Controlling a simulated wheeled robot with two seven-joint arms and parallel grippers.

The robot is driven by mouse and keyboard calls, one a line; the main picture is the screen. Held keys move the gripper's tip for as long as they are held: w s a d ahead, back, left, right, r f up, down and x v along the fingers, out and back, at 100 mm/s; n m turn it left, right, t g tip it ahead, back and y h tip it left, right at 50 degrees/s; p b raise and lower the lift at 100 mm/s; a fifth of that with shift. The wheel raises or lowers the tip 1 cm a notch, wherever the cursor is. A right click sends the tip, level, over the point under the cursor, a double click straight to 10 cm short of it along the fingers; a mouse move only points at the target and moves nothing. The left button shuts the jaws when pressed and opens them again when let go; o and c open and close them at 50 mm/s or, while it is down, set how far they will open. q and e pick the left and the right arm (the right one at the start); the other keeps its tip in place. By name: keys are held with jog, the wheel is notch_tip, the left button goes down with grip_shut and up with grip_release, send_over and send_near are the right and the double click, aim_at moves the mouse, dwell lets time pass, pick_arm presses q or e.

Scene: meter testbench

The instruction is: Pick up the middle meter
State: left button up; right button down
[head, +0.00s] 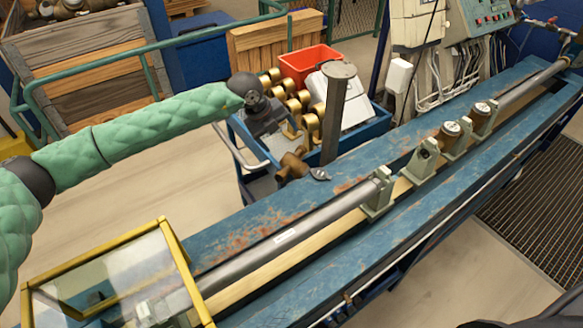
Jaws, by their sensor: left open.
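Two brass meters with round pale dials sit in line on the blue test bench (240,235). The nearer meter (450,130) and the farther meter (482,109) are held between grey-green clamp blocks (378,192). A block with a dark round opening (426,153) stands just before the nearer meter. I cannot tell which is the middle meter. My left gripper (268,124) is open, left of these meters and over the cart area. Its fingertips are hard to make out. No meter is seen between its jaws. My right gripper is out of view.
A blue cart (375,128) holds several brass pieces (300,100), a red bin (308,62) and a white box. A yellow-framed clear cover (180,262) is at lower left.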

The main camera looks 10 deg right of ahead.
aim_at(286, 156)
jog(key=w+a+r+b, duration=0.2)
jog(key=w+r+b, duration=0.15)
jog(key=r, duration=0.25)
pick_arm(q)
jog(key=shift+w+d+f+p, duration=0.1)
jog(key=shift+d+f+p, duration=0.2)
jog(key=shift+f, duration=0.7)
jog(key=shift+s+d+f+p, duration=0.1)
jog(key=shift+f+p, duration=0.35)
jog(key=shift+f, duration=0.55)
jog(key=shift+w+d+f+p, duration=0.15)
jog(key=shift+f+p, duration=0.2)
jog(key=shift+f, duration=0.65)
jog(key=p+x, duration=0.2)
jog(key=x, duration=0.1)
jog(key=shift+a+f+p, duration=0.1)
jog(key=shift+f+p, duration=0.2)
jog(key=shift+p, duration=0.1)
jog(key=shift+x, duration=0.85)
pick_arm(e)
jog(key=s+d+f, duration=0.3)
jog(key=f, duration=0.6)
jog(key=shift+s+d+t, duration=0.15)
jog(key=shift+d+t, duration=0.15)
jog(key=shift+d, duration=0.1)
pick_arm(q)
jog(key=shift+a, duration=0.1)
jog(key=c, duration=1.8)
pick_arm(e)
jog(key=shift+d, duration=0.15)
